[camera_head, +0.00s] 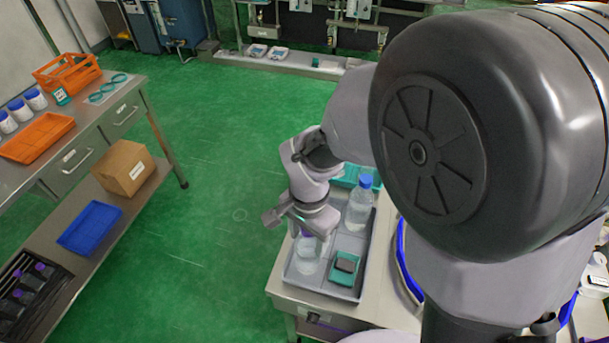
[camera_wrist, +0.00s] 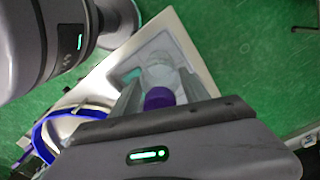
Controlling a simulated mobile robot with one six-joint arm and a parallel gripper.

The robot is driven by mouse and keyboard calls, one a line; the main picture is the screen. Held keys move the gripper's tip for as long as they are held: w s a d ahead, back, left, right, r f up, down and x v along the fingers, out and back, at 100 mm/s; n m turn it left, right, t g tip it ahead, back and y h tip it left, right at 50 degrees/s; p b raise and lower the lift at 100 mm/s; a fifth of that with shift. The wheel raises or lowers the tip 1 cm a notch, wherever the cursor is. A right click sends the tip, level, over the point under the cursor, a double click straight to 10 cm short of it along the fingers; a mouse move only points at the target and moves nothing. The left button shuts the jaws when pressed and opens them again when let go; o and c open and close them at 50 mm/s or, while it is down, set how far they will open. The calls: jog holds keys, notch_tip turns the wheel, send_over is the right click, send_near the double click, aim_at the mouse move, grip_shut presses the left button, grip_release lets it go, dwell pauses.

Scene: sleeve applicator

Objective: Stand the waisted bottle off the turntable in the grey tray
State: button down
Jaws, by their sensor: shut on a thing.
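My gripper (camera_head: 307,232) points down over the grey tray (camera_head: 331,290) and is shut on a clear bottle (camera_head: 308,258) with a purple cap. The bottle looks upright over the front left of the tray; I cannot tell whether its base touches the tray floor. In the wrist view the purple cap (camera_wrist: 158,98) sits between the two fingers, with the clear body beyond it. The blue-rimmed turntable (camera_head: 404,262) is to the right of the tray, mostly hidden by my arm. Its blue rim (camera_wrist: 40,138) also shows in the wrist view.
A clear bottle with a blue cap (camera_head: 361,203) stands at the tray's back right. A small teal box with a dark top (camera_head: 345,267) is at the tray's front right. A teal container (camera_head: 346,178) lies behind. A side bench with orange trays (camera_head: 38,136) is far left.

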notch_tip(320, 180, down, 4)
jog(key=shift+r+b, duration=0.25)
jog(key=shift+b, duration=0.35)
jog(key=shift+f, duration=0.25)
jog(key=c, duration=0.6)
grip_release()
jog(key=shift+o, duration=0.2)
jog(key=shift+r, duration=0.1)
